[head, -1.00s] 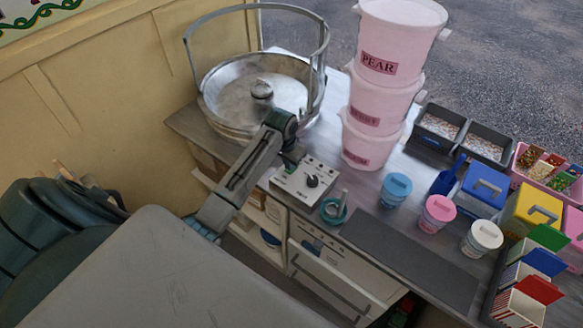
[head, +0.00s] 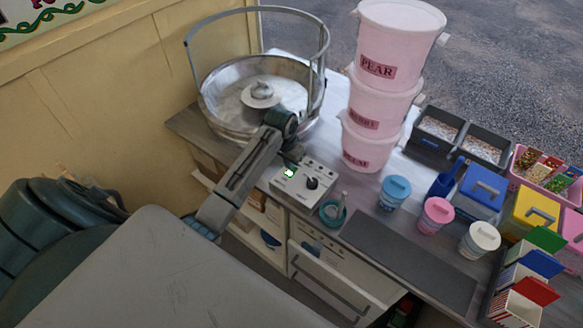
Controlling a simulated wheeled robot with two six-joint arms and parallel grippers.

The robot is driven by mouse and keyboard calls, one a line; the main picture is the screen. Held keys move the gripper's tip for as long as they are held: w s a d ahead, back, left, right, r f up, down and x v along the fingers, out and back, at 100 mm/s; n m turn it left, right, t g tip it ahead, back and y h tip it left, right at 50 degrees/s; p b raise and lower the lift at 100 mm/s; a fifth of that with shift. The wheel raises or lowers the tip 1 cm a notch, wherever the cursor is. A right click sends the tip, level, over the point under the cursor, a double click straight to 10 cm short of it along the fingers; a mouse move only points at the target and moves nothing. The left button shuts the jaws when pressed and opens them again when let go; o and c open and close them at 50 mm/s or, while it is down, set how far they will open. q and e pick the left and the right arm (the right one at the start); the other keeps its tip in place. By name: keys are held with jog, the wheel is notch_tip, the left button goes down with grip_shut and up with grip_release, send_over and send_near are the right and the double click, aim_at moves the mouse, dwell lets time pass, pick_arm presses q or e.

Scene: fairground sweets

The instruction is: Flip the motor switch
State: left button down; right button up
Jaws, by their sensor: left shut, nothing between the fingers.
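The control box (head: 305,184) is a pale box on the counter's front edge, just right of the metal floss bowl (head: 212,92). Its motor switch (head: 289,172), at the upper left of its top face, shows a bright green glow. A black knob (head: 312,183) sits to the right of it. My left gripper (head: 292,160) is shut and empty, just above and behind the green switch. Its tips are small and dark, and I cannot tell whether they touch the box. My right gripper is not in view.
Stacked pink tubs (head: 372,110) stand behind the box. A teal ring-shaped holder (head: 333,212) is close on its right. Lidded cups, including a blue one (head: 394,192), stand farther right. A dark mat (head: 410,262) lies clear along the counter's front.

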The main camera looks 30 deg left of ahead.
pick_arm(q)
jog(key=shift+r, duration=2.3)
send_over(285, 190)
notch_tip(285, 190, down, 3)
jog(key=shift+f, duration=0.1)
jog(key=s+d+r+t, duration=0.1)
jog(key=s+d, duration=0.1)
jog(key=s, duration=0.7)
jog(key=s+d+r+y, duration=0.1)
jog(key=s+d, duration=0.2)
jog(key=s, duration=0.6)
jog(key=s+d+r+t, duration=0.1)
jog(key=s+d+r, duration=0.1)
jog(key=s, duration=0.6)
jog(key=a+f+g+b, duration=0.25)
jog(key=f+b, duration=0.55)
jog(key=f, duration=3.2)
jog(key=s+a+f+b, duration=0.1)
jog(key=s+f+b, duration=0.2)
jog(key=s+f, duration=0.6)
jog(key=s+f+b, duration=0.3)
jog(key=s+f, duration=0.7)
jog(key=f, duration=0.5)
jog(key=shift+a+f+b, duration=0.25)
jog(key=shift+a+b, duration=0.1)
